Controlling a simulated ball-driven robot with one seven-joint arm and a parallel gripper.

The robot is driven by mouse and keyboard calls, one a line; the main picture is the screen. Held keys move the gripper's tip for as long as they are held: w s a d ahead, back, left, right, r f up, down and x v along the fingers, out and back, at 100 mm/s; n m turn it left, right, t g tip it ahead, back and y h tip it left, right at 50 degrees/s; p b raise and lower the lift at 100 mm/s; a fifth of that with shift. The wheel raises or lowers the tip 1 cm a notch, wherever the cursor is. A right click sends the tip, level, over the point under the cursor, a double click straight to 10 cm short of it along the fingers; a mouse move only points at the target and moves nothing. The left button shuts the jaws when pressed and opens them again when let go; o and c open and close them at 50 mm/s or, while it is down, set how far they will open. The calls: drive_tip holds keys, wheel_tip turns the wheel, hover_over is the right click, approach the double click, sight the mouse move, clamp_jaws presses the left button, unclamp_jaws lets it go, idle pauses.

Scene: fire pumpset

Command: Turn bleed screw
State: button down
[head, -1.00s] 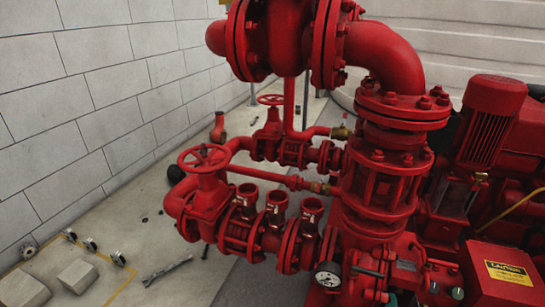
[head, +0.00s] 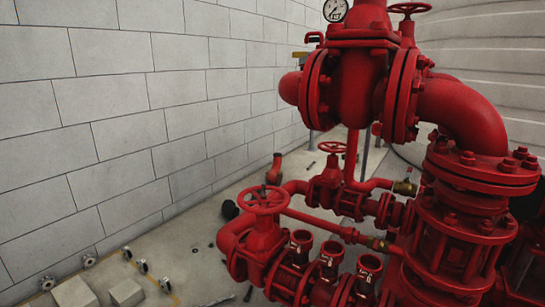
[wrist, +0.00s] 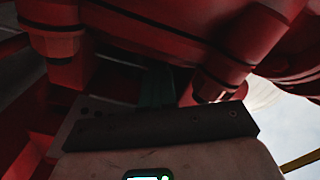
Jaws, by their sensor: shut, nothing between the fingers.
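I cannot pick out the bleed screw for certain in either view. In the head view, the red pump pipework (head: 465,195) fills the right side, with a brass fitting (head: 405,187) on the upper branch and another brass fitting (head: 378,245) on the lower one. My gripper (wrist: 155,88) shows only in the wrist view. It is shut and empty, dark and shadowed, with its fingertips hard to make out. It is close below a large red flange (wrist: 150,35) with bolts. I cannot tell whether it touches anything.
A red handwheel (head: 263,200) and several open red pipe ends (head: 330,252) stand low in the head view. A pressure gauge (head: 335,10) sits at the top. The block wall (head: 120,130) lies left. Grey blocks (head: 75,292) and small fittings lie on the floor.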

drive_tip(key=shift+w+d+f, duration=0.1)
drive_tip(key=shift+w+d, duration=0.25)
drive_tip(key=shift+d, duration=0.05)
drive_tip(key=f+p+v, duration=0.1)
drive_tip(key=v, duration=0.5)
drive_tip(key=shift+f, duration=0.25)
idle(1.4)
drive_tip(key=shift+w, duration=0.1)
